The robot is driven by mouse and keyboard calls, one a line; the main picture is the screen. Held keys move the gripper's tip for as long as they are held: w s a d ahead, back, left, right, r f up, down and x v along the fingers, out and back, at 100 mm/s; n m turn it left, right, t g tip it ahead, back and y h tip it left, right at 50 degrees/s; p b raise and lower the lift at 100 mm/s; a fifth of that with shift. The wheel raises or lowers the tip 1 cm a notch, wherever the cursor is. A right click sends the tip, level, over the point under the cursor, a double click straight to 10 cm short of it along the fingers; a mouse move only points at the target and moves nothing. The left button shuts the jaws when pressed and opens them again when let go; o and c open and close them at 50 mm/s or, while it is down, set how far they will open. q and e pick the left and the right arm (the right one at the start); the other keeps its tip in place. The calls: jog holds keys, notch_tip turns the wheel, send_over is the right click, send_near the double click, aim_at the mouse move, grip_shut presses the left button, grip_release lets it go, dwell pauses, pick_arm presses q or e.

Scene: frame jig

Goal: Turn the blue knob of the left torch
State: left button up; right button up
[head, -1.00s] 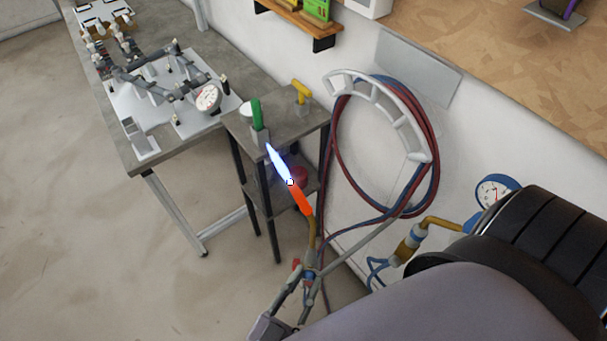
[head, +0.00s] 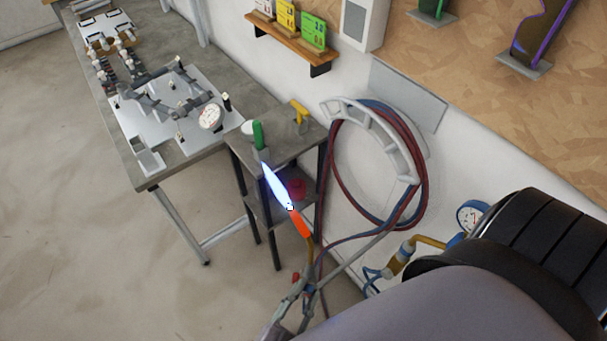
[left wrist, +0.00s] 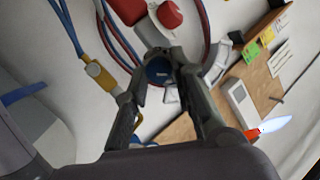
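The lit torch has a blue-white flame (head: 276,186), an orange-red tip (head: 301,225) and a brass neck (head: 311,249). The flame and tip also show at the right of the left wrist view (left wrist: 262,129). A round dark blue knob (left wrist: 159,71) sits between my left gripper's (left wrist: 165,58) fingertips, one finger on each side, seemingly touching. A red knob (left wrist: 168,14) lies just beyond it. In the head view my left gripper (head: 306,291) is at the torch's valve end, partly hiding the knobs. My right gripper is not in view.
A small grey stand (head: 290,140) with a green-handled tool and a yellow item stands behind the flame. Red and blue hoses (head: 420,180) hang coiled on the wall rack. A pressure gauge (head: 471,217) is at the right. A workbench (head: 150,172) stands at the left.

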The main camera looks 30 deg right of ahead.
pick_arm(q)
jog(key=o, duration=0.4)
jog(key=v, duration=1.2)
dwell(0.5)
